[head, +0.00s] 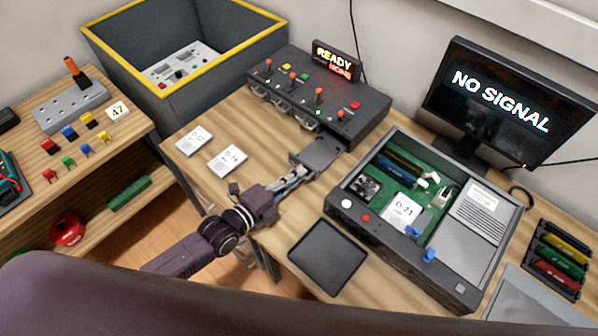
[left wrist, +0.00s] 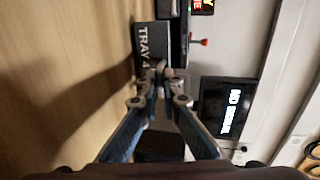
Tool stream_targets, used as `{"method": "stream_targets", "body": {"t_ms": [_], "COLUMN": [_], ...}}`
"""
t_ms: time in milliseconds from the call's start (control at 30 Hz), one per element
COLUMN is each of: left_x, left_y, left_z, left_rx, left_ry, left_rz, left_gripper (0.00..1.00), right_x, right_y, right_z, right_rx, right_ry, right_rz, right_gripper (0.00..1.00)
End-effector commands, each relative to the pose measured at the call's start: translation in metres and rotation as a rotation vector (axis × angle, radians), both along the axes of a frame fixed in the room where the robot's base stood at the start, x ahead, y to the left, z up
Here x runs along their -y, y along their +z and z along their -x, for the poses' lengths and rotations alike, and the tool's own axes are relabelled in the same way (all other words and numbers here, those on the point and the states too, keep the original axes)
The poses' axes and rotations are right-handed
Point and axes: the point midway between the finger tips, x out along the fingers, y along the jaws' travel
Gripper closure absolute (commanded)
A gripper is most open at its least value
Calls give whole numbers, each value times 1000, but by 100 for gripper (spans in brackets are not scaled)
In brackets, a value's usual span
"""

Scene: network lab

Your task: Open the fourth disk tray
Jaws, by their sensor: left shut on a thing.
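The dark disk unit (head: 345,88) stands at the back of the table, with several levers on top and several tray handles along its front. At its right end the fourth disk tray (head: 324,150) sticks out toward me as a dark flat plate. Its face reads "TRAY 4" in the left wrist view (left wrist: 143,45). My left gripper (head: 297,175) is at the tray's front end, shut on its handle. The fingertips also meet there in the left wrist view (left wrist: 160,78), and they hide most of the handle. My right gripper is not in view.
Two white labelled disks (head: 227,159) lie left of my gripper. An open computer case (head: 470,290) stands to the right, before a "NO SIGNAL" monitor (head: 500,100). A black mat (head: 328,257) lies in front. A lit "READY" sign (head: 335,62) tops the unit.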

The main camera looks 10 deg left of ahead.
Motion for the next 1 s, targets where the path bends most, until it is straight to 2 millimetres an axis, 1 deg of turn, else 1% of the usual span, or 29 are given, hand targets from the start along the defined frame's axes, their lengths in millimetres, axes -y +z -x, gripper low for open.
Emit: {"method": "stream_targets", "body": {"t_ms": [33,167,433,533,667,900,1000], "left_x": [-1,0,0,-3,-12,-40,-50], "left_y": [-1,0,0,0,3,14,19], "left_z": [0,0,0,4,19,60,75], "left_rx": [-1,-1,0,-1,-2,-4,-3], "left_ry": [1,1,0,0,0,0,-1], "left_rz": [0,0,0,-1,-2,-3,-2], "left_gripper": [92,78,77,77,77,77,77], "right_x": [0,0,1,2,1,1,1], "right_y": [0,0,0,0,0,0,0], "right_z": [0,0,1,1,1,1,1], "right_rx": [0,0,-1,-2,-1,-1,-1], "right_ry": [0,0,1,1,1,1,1], "right_rz": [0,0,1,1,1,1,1], "right_gripper": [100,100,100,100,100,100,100]}}
